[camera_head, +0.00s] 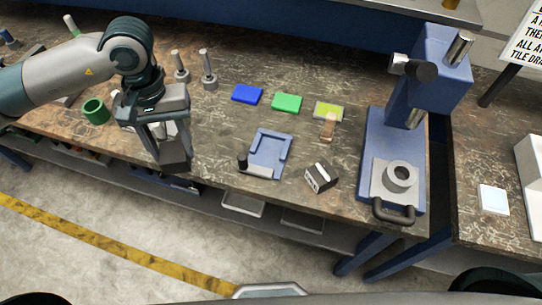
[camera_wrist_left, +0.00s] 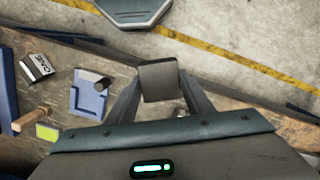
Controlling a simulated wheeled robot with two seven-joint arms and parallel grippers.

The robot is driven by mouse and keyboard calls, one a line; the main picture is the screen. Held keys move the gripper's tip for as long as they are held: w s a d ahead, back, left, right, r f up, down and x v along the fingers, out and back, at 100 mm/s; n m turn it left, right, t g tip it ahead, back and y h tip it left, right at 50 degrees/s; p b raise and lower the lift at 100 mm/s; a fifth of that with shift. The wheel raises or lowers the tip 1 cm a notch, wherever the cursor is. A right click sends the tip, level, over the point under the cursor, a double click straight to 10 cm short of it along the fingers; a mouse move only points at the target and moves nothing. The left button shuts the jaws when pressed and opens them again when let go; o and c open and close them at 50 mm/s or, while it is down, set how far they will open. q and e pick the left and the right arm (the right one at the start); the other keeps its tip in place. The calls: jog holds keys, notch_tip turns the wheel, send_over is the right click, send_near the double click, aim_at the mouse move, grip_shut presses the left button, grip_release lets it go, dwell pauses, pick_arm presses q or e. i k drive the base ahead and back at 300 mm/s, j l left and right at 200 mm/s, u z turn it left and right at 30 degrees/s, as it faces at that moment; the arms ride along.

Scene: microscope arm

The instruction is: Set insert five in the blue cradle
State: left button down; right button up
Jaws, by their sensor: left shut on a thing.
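My left gripper (camera_head: 170,148) is shut on a dark grey block (camera_head: 175,163), held in the air left of the cradle and over the bench's front edge. The block also shows between the fingers in the left wrist view (camera_wrist_left: 158,82). No label shows on it, so I cannot tell its number. The blue cradle (camera_head: 284,145) lies on the bench, a raised rim around its flat floor, with a dark knob (camera_head: 242,160) at its front left corner. It appears empty, and shows left of the gripper in the wrist view (camera_wrist_left: 87,101). My right gripper is not in view.
A dark block with a white lettered face (camera_head: 320,177) sits right of the cradle. Blue (camera_head: 247,94), green (camera_head: 287,102) and yellow-green (camera_head: 328,110) pieces lie behind. A blue microscope stand (camera_head: 378,140) rises at right. A green cup (camera_head: 95,111) stands at left.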

aim_at(270, 148)
jog(key=z, duration=1.2)
jog(key=i+j, duration=0.1)
jog(key=j, duration=0.2)
jog(key=i+j, duration=0.1)
jog(key=j, duration=0.25)
jog(key=i+j, duration=0.1)
jog(key=j, duration=0.2)
